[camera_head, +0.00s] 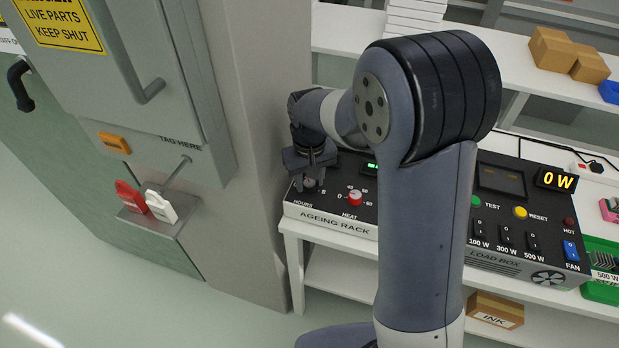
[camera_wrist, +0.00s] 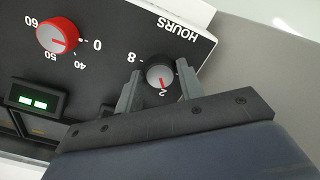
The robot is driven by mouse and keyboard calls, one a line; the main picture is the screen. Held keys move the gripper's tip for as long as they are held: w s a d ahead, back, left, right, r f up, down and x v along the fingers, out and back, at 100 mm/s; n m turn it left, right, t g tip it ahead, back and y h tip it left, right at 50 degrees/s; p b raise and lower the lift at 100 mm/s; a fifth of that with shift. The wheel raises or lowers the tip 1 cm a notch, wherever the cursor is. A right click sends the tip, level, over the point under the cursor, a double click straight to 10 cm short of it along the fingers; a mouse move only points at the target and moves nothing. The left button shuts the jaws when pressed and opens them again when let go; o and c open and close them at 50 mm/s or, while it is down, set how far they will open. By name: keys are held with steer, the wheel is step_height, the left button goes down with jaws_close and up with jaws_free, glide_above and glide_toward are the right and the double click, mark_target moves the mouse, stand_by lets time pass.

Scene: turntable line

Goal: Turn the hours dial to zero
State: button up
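The hours dial (camera_wrist: 161,75) is a small round knob with a grey top and dark rim on the black panel of the ageing rack (camera_head: 333,227). In the wrist view, turned upside down, its red mark points down toward a 2, and an 8 stands to its left. It shows partly under my gripper in the head view (camera_head: 309,184). My gripper (camera_wrist: 159,67) is open, with one finger on each side of the knob and a small gap on both sides. My gripper also shows in the head view (camera_head: 311,168).
The red heat dial (camera_wrist: 57,37) sits beside the hours dial, its mark toward 0. A green-lit display (camera_wrist: 33,101) is near it. The grey cabinet (camera_head: 262,150) stands close to the left of my gripper. The load box (camera_head: 495,262) is to the right.

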steer(key=c, duration=0.5)
steer(key=shift+n, duration=0.3)
steer(key=shift+c, duration=0.2)
steer(key=n, duration=0.4)
steer(key=shift+n, duration=2.7)
steer(key=o, duration=1)
